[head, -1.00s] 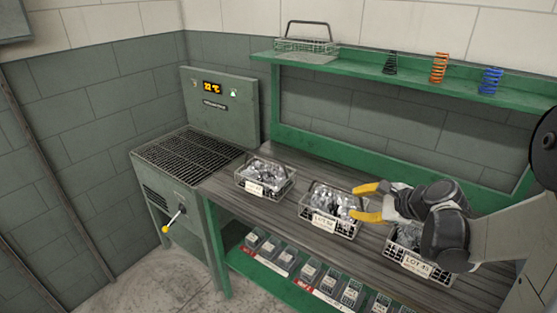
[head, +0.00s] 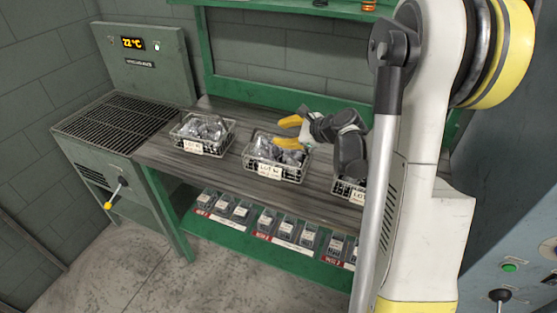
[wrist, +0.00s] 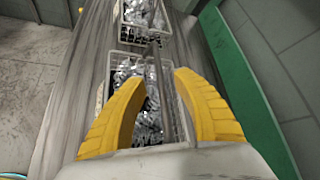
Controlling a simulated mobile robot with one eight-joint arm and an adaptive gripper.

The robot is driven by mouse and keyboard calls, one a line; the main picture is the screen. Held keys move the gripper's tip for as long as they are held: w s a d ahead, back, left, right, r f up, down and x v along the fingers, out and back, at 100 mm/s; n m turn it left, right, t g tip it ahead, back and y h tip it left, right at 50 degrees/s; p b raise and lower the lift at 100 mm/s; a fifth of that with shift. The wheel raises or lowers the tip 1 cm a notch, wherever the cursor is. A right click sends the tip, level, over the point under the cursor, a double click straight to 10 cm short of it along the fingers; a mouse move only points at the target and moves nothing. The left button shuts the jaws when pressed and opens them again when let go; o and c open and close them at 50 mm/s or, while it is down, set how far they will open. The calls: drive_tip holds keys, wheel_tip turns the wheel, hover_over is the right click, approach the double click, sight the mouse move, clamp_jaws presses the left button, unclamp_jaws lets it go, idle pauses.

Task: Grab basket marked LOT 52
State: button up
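Three wire baskets of metal parts stand in a row on the bench. The middle basket (head: 277,158) has a white tag (head: 270,170) that seems to start "LOT 5"; its last digit is too small to read surely. The left basket (head: 203,134) has an unreadable tag. The right basket (head: 348,188) is partly hidden behind my arm. My gripper (head: 279,132) has yellow fingers, spread apart, at the back right of the middle basket. In the wrist view, my gripper (wrist: 158,80) is open with a basket (wrist: 128,65) and its handle bar between and beyond the fingertips; contact cannot be told.
The dark bench top (head: 228,165) is clear between the left and middle baskets. A grated machine (head: 115,120) with a lever stands at left. A green lower shelf (head: 250,245) holds several small bins. A green upright frame and wall are close behind the bench.

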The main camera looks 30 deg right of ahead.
drive_tip(key=shift+x, duration=0.8)
clamp_jaws()
drive_tip(key=shift+r, duration=0.15)
